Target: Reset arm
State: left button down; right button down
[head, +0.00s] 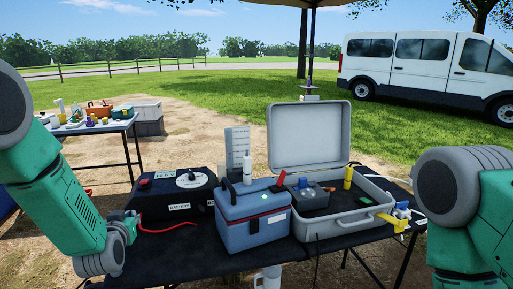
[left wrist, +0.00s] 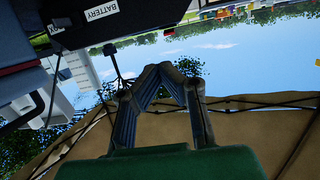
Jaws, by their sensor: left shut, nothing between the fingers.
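My left arm comes in from the left in the head view, with its gripper (head: 128,219) low at the left front edge of the table (head: 185,262). In the left wrist view its two dark fingers (left wrist: 164,68) meet at the tips, with nothing between them. The black battery box (head: 173,203) is just beyond and to the right of this gripper, and its label shows upside down in the left wrist view (left wrist: 75,20). My right arm is at the right edge of the head view, but its gripper is out of frame.
A blue cooler (head: 252,226) stands at the table's middle, beside an open grey case (head: 352,222). A second table (head: 88,127) stands back left, and a white van (head: 425,62) back right.

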pick_arm(q)
jog(key=s+d+f+m+g+h, duration=0.1)
jog(key=s+d+f+g, duration=0.25)
jog(key=s+f, duration=0.65)
jog(key=s+d+f+m+g+h, duration=0.15)
jog(key=s+f+g, duration=0.25)
jog(key=s+f, duration=0.65)
jog(key=s+d+f+g, duration=0.2)
jog(key=s+g, duration=0.4)
jog(key=s, duration=1.9)
jog(key=shift+f+h, duration=0.2)
jog(key=shift+h, duration=0.25)
jog(key=shift+a+m+g, duration=0.1)
jog(key=shift+m+g, duration=0.15)
